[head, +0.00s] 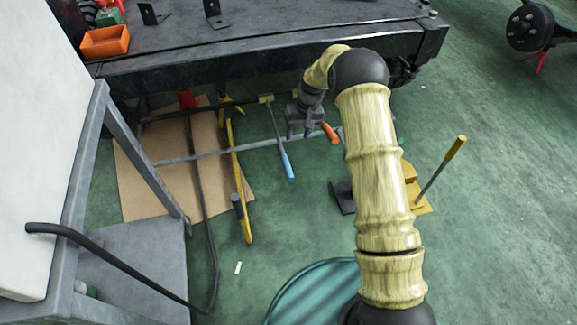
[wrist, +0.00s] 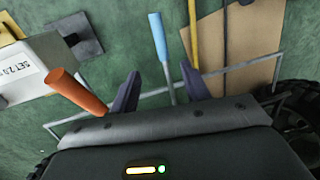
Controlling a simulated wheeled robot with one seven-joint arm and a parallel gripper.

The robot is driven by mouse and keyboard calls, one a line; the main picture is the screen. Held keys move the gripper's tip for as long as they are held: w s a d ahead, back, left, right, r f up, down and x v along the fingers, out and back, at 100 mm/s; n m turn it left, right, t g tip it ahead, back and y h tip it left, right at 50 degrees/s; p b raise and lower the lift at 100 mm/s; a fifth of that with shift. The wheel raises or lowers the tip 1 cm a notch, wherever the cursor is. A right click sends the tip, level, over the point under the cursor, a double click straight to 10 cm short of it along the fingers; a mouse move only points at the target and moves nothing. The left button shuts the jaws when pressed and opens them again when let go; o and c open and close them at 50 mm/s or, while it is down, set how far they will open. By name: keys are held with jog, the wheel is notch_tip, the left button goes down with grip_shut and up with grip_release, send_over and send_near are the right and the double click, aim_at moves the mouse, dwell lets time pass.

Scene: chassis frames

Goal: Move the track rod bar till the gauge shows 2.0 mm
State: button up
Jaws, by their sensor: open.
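A long thin grey rod (head: 215,153) runs across below the chassis frame; in the wrist view it (wrist: 235,73) passes behind the fingers. A bar with a blue handle (head: 287,166) meets it; its handle (wrist: 159,38) points away between my fingertips in the wrist view. A bar with an orange handle (head: 330,132) lies just right of my gripper (head: 300,133); that handle (wrist: 78,92) is left of the fingers in the wrist view. My gripper (wrist: 160,85) is open and empty. A white panel (wrist: 18,78) reads about "SET 2.0"; no gauge reading is legible.
The dark chassis frame (head: 260,62) stands above the work area. A yellow bar (head: 238,190) and a cardboard sheet (head: 140,195) lie left. A yellow-handled lever (head: 440,170) rises at right. A grey metal stand (head: 140,150) and black hose (head: 110,262) occupy the left.

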aim_at(288, 166)
jog(key=a+f+b, duration=0.1)
jog(key=f+b, duration=0.1)
jog(key=f, duration=0.3)
jog(key=a+f+b, duration=0.1)
jog(key=f+b, duration=0.1)
jog(key=f, duration=0.4)
jog(key=s+a+f+b, duration=0.1)
jog(key=f+b, duration=0.1)
jog(key=f, duration=0.4)
jog(key=shift+a+b, duration=0.15)
jog(key=shift+b, duration=0.15)
jog(key=shift+c, duration=0.5)
grip_shut()
jog(key=shift+f, duration=0.1)
